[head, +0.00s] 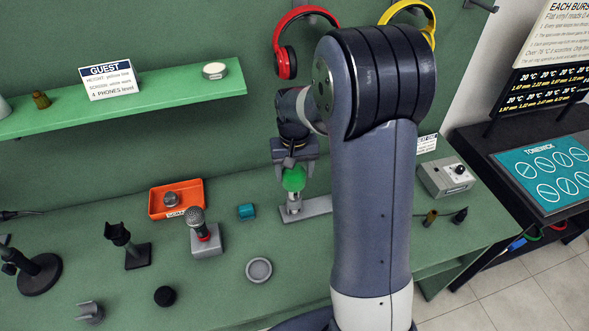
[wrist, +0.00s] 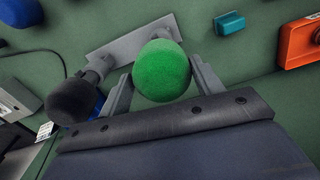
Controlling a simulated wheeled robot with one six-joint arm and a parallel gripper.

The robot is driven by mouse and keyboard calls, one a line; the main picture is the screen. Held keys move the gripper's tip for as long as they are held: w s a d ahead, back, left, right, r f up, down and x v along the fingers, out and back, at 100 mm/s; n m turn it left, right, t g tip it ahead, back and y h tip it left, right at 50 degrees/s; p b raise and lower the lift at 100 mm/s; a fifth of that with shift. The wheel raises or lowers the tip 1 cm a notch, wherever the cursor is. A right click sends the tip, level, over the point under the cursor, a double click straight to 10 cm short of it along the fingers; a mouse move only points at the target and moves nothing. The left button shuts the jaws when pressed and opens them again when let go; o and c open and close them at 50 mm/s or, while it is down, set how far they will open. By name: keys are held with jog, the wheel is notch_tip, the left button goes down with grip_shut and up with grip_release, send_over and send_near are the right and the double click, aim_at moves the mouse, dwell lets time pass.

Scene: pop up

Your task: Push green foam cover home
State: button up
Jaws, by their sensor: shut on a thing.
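The green foam cover (head: 293,179) is a round ball between the fingers of my gripper (head: 294,172), which points down. In the wrist view the cover (wrist: 162,70) sits between both fingers of the gripper (wrist: 160,88). Directly below it in the head view, a silver upright piece (head: 293,204) stands on a flat grey plate (head: 311,210). The cover hides the top of this piece, so I cannot tell how far it is seated. In the wrist view a microphone with a dark foam head (wrist: 70,101) is beside the cover, by the plate's left end.
A teal block (head: 246,211), a microphone on a grey block (head: 205,238) and an orange tray (head: 176,198) lie to the left. A grey box with a knob (head: 446,177) is at the right. A green shelf (head: 190,85) is above. My arm hides part of the table.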

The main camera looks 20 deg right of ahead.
jog(key=shift+f, duration=0.5)
jog(key=o, duration=1.1)
jog(key=shift+c, duration=0.2)
jog(key=shift+r, duration=0.1)
notch_tip(320, 180, up, 11)
jog(key=shift+f+b, duration=0.15)
jog(key=shift+b, duration=0.55)
